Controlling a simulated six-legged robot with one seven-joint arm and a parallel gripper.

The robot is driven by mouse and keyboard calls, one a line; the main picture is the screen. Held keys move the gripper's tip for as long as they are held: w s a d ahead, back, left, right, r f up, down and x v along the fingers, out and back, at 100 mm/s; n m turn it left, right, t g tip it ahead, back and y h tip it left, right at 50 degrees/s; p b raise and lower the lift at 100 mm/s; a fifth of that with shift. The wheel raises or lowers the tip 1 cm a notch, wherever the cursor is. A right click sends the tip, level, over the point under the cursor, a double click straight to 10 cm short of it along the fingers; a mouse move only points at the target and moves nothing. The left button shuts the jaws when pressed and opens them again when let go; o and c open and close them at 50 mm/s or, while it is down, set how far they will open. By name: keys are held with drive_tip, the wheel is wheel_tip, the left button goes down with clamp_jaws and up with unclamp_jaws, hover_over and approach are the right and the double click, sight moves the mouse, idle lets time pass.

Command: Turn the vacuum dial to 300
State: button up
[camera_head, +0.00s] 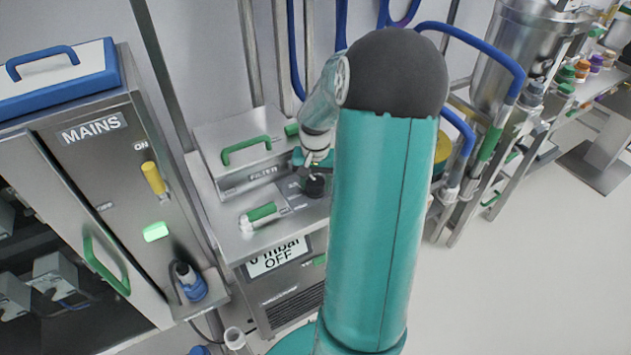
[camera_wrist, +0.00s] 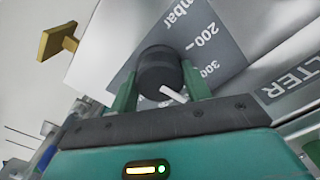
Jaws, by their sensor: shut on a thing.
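The vacuum dial is a dark round knob (camera_wrist: 160,70) with a white pointer mark, in the wrist view. Its grey scale plate (camera_wrist: 205,58) shows "mbar", "200" and "300" to the right of the knob. The white mark slants down and right, on the side nearest my gripper; the exact reading cannot be told. My gripper (camera_wrist: 160,88) has one green finger on each side of the knob and is shut on it. In the head view the dial (camera_head: 315,187) is small and dark beneath my gripper, and my arm hides part of the panel.
The display (camera_head: 277,258) below the panel reads "0 mbar OFF", its top partly cut off. A FILTER lid with a green handle (camera_head: 246,146) stands behind. A green-capped valve (camera_head: 260,213) lies left of the dial.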

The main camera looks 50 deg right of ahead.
sight(315, 180)
drive_tip(key=n, duration=0.6)
idle(0.3)
drive_tip(key=shift+n, duration=0.3)
drive_tip(key=o, duration=1)
drive_tip(key=shift+r, duration=0.15)
wheel_tip(315, 180, up, 14)
drive_tip(key=shift+f, duration=0.2)
